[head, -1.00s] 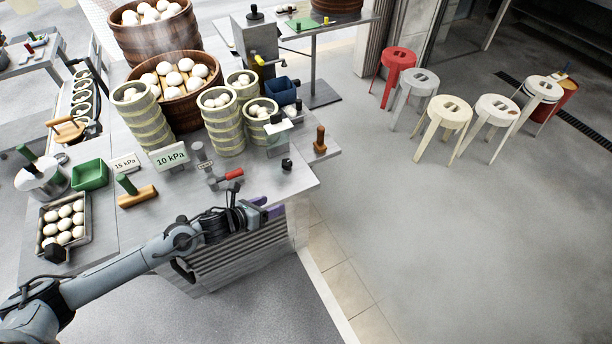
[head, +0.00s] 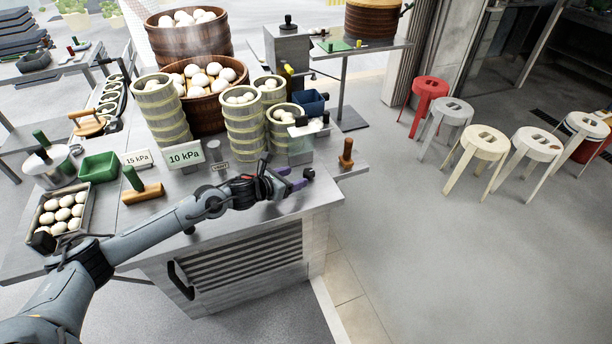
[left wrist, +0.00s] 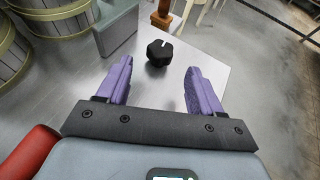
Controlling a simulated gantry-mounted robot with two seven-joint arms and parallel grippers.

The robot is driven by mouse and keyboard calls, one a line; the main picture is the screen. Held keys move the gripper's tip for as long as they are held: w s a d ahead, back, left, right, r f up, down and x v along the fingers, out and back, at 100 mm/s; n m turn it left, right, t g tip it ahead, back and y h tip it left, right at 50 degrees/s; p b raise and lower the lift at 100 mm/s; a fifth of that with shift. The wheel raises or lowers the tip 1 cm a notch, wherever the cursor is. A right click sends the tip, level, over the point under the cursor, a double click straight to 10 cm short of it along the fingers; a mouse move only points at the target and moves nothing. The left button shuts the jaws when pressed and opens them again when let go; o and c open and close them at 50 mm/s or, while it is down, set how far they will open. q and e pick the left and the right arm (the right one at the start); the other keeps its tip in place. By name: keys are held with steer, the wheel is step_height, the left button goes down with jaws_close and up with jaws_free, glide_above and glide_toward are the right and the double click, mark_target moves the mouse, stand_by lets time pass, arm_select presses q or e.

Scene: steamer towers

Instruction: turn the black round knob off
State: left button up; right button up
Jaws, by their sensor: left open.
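The black round knob (head: 309,174) sits on the front right part of the steel counter (head: 322,196). In the left wrist view the knob (left wrist: 160,54) is dark and faceted, with a notch in its top. My left gripper (head: 293,181) is just left of it in the head view. In the left wrist view the purple fingers (left wrist: 158,72) are spread, with the knob just ahead of the gap between them. The gripper is open and empty, and no touch on the knob shows. My right gripper is not in view.
Bamboo steamers (head: 243,125) with buns stand behind my gripper. A wooden-handled tool (head: 346,153) stands right of the knob. A red handle (left wrist: 30,155) shows low in the left wrist view. The 10 kPa sign (head: 184,155) stands behind my arm. The counter around the knob is mostly clear.

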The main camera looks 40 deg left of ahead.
mark_target(306, 174)
arm_select(q)
steer(key=b+x, duration=0.1)
steer(key=x, duration=0.5)
steer(key=shift+w+f, duration=0.1)
steer(key=shift+w, duration=0.2)
steer(key=shift+c, duration=0.5)
steer(key=shift+d, duration=0.1)
steer(key=c, duration=1)
